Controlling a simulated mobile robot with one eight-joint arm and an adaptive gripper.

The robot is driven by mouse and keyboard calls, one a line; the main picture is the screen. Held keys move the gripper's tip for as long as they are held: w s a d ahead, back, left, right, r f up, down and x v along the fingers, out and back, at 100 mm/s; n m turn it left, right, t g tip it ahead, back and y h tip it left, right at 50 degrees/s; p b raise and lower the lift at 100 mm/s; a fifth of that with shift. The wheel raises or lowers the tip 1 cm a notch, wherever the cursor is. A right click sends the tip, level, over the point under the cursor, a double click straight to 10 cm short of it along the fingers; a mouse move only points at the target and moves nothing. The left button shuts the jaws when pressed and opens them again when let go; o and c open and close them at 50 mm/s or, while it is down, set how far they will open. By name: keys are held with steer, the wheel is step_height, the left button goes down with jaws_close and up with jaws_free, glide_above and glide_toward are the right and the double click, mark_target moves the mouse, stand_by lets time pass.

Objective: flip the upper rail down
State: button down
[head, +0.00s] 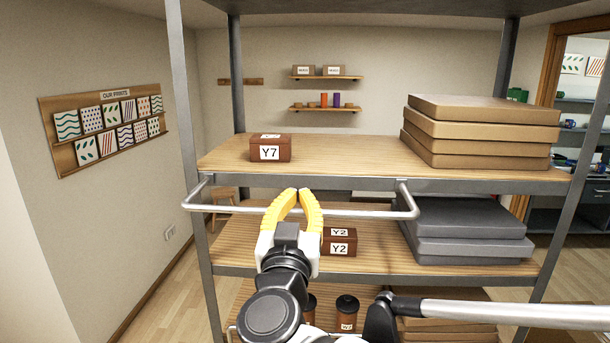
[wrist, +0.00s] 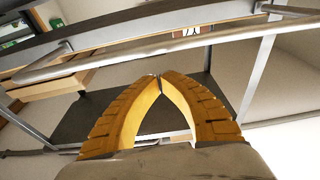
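The upper rail (head: 360,214) is a pale metal bar with bent end arms. It stands out from the front of the upper shelf (head: 350,184), a little below its edge. In the wrist view the rail (wrist: 130,54) crosses the picture beyond my fingertips, with a visible gap. My gripper (head: 299,191) has yellow fingers whose tips come together, with nothing seen between them; the tips (wrist: 159,77) also meet in the wrist view. In the head view my gripper covers part of the rail left of its middle. Whether it touches the rail elsewhere cannot be told.
The upper shelf bears a brown Y7 box (head: 270,149) and stacked cardboard boxes (head: 480,135). Below are Y2 boxes (head: 340,242) and grey flat boxes (head: 468,230). Dark-lidded jars (head: 347,308) stand lower. A grey post (head: 184,100) stands at the left. Open floor lies left of the rack.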

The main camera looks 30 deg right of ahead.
steer(key=f+b+v, duration=0.1)
steer(key=f+v, duration=0.1)
steer(key=v, duration=0.7)
steer(key=shift+s+f, duration=0.1)
steer(key=shift+f, duration=0.05)
steer(key=shift+s+d, duration=0.1)
